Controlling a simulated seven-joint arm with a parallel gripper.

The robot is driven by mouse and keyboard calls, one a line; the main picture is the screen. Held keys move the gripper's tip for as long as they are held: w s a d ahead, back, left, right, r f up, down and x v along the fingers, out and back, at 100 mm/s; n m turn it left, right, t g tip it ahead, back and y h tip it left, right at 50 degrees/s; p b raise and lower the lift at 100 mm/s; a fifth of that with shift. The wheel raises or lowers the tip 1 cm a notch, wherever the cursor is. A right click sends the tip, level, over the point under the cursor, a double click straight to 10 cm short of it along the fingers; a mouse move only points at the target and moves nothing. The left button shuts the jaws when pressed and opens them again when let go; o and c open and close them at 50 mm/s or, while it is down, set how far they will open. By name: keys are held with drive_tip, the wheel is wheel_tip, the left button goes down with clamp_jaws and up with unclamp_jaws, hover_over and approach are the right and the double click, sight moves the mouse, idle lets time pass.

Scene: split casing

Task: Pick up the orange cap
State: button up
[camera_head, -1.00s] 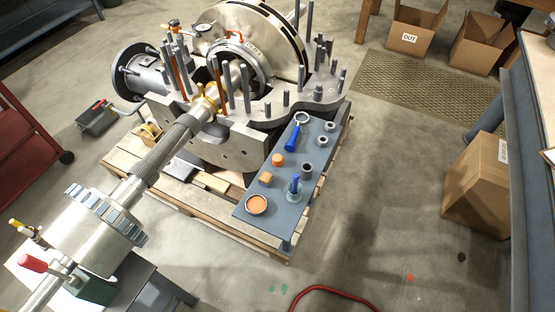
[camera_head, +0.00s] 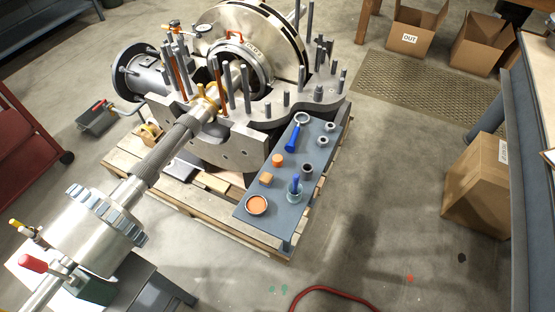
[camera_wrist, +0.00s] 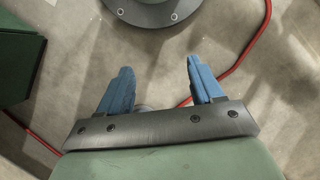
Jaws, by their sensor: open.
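A small round orange cap (camera_head: 277,160) stands on the narrow grey-blue shelf (camera_head: 271,222) beside the big machine casing in the head view. It sits between a blue-handled magnifier and a small tan-orange block (camera_head: 265,178). A round dish with an orange inside (camera_head: 256,205) lies near the shelf's front left corner. My gripper (camera_wrist: 158,66) shows only in the wrist view. Its two blue fingers are spread apart with nothing between them, above the concrete floor. The cap is not seen in the wrist view.
Close to the cap stand a dark ring (camera_head: 307,169), a jar with a blue item (camera_head: 294,190), the magnifier (camera_head: 292,138) and two metal nuts. Upright studs (camera_head: 246,88) rise from the casing behind. A red hose (camera_wrist: 236,68) lies on the floor. Floor right of the shelf is clear.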

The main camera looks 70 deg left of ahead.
drive_tip(key=w+a+r+n+t, duration=0.15)
drive_tip(key=w+a+r, duration=0.25)
drive_tip(key=w+r, duration=0.4)
drive_tip(key=w+a+r+t, duration=0.35)
drive_tip(key=w+r, duration=0.35)
drive_tip(key=w, duration=0.3)
drive_tip(key=w+a+r+n+t, duration=0.15)
drive_tip(key=a+r, duration=0.25)
drive_tip(key=a, duration=0.6)
drive_tip(key=a+r+n+g, duration=0.1)
drive_tip(key=a+r+n, duration=0.3)
drive_tip(key=a, duration=0.7)
wheel_tip(320, 180, up, 19)
drive_tip(key=n+y, duration=0.4)
drive_tip(key=n, duration=0.6)
hover_over(278, 159)
drive_tip(key=d, duration=0.6)
drive_tip(key=shift+m, duration=0.3)
drive_tip(key=shift+s+a+x, duration=0.15)
drive_tip(key=shift+a+x, duration=0.05)
drive_tip(key=shift+x, duration=2.05)
drive_tip(key=shift+s+a+x, duration=0.15)
drive_tip(key=shift+s+x, duration=0.05)
drive_tip(key=shift+x, duration=2.05)
drive_tip(key=shift+s+a+x, duration=0.15)
drive_tip(key=shift+a+x, duration=0.05)
drive_tip(key=shift+x, duration=2.1)
drive_tip(key=shift+r, duration=0.15)
drive_tip(key=shift+c, duration=0.2)
